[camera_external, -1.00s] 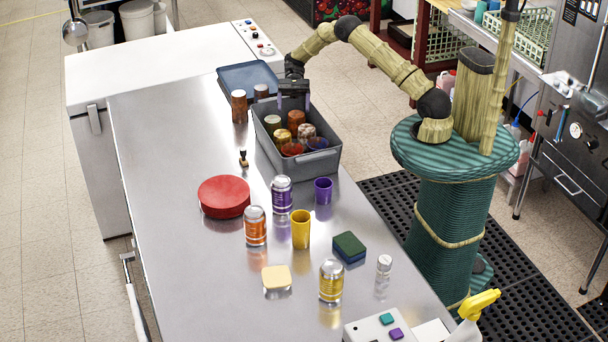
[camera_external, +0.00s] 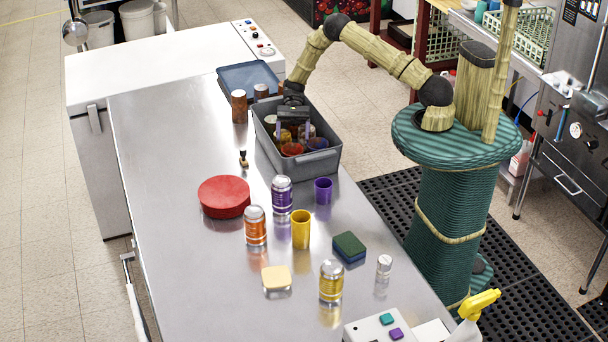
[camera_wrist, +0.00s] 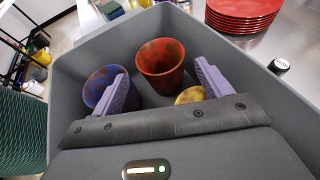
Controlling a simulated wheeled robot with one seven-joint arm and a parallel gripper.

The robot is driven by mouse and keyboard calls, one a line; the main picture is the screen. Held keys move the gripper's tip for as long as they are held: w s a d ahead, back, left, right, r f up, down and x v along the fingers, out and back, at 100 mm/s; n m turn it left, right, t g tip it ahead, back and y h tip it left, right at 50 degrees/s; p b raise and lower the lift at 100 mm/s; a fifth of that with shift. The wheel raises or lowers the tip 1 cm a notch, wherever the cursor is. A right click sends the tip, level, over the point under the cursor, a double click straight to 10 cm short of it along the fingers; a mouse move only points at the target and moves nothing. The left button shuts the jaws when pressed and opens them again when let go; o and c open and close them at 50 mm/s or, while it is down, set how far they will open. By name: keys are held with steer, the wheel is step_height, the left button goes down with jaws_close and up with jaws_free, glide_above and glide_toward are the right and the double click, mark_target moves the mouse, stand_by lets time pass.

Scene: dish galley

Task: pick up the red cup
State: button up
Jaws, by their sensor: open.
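The red cup (camera_external: 291,149) stands in the near part of the grey bin (camera_external: 326,162), with dark mottling on it. In the wrist view the red cup (camera_wrist: 160,62) is upright with its open mouth showing, ahead of and between my fingers. My gripper (camera_external: 293,136) is open over the bin, fingers pointing down into it. In the wrist view my gripper (camera_wrist: 162,72) has its two purple fingers spread and nothing held. I cannot tell how far the fingertips are from the red cup.
A blue mottled cup (camera_wrist: 103,84) is close by the left finger, and a yellow piece (camera_wrist: 189,95) lies near the right finger. The bin walls surround them. A red plate stack (camera_external: 224,197), cans and a yellow cup (camera_external: 301,230) stand on the steel counter.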

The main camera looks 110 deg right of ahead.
mark_target(293, 145)
steer(key=p+x, duration=0.3)
steer(key=x, duration=0.2)
steer(key=shift+w+a, duration=0.1)
steer(key=shift+a, duration=0.05)
steer(key=shift+r, duration=0.1)
steer(key=shift+c, duration=0.5)
steer(key=c, duration=0.9)
steer(key=shift+r, duration=0.1)
step_height(293, 145, up, 10)
steer(key=b, duration=0.3)
